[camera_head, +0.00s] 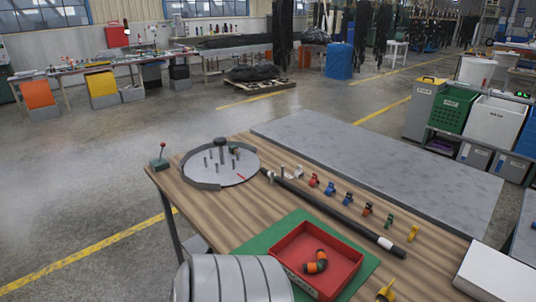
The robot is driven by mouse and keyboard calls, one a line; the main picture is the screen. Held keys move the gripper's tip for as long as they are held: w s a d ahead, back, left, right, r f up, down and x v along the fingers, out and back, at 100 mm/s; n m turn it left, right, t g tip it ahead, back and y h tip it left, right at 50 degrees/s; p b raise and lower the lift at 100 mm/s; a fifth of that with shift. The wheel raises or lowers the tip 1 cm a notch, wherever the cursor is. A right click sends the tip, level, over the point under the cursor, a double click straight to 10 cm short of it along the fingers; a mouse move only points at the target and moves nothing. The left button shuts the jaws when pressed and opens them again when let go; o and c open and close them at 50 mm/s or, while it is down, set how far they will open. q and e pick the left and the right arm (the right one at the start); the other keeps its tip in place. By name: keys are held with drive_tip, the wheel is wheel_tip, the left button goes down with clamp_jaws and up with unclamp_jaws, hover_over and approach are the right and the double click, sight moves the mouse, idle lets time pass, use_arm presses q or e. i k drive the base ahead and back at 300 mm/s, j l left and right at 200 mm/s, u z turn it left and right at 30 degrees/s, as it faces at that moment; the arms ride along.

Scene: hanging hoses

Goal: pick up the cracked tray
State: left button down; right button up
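A red tray (336,276) lies on a green mat (262,240) at the front of the wooden table. A curved orange and black piece (316,262) lies in it. A pale label is on the tray's front wall. A round grey metal plate (232,172) with upright pegs and a small red mark sits at the table's far left. I cannot make out a crack on either one.
A dark rod (335,214) lies across the wooden table (215,222), with several small coloured clips behind it. A white box (495,275) is at right. A bare grey slab (385,165) lies behind.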

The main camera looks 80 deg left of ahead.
sight(299, 246)
drive_tip(key=u, duration=1.9)
drive_tip(key=j, duration=0.15)
drive_tip(key=i+u, duration=0.05)
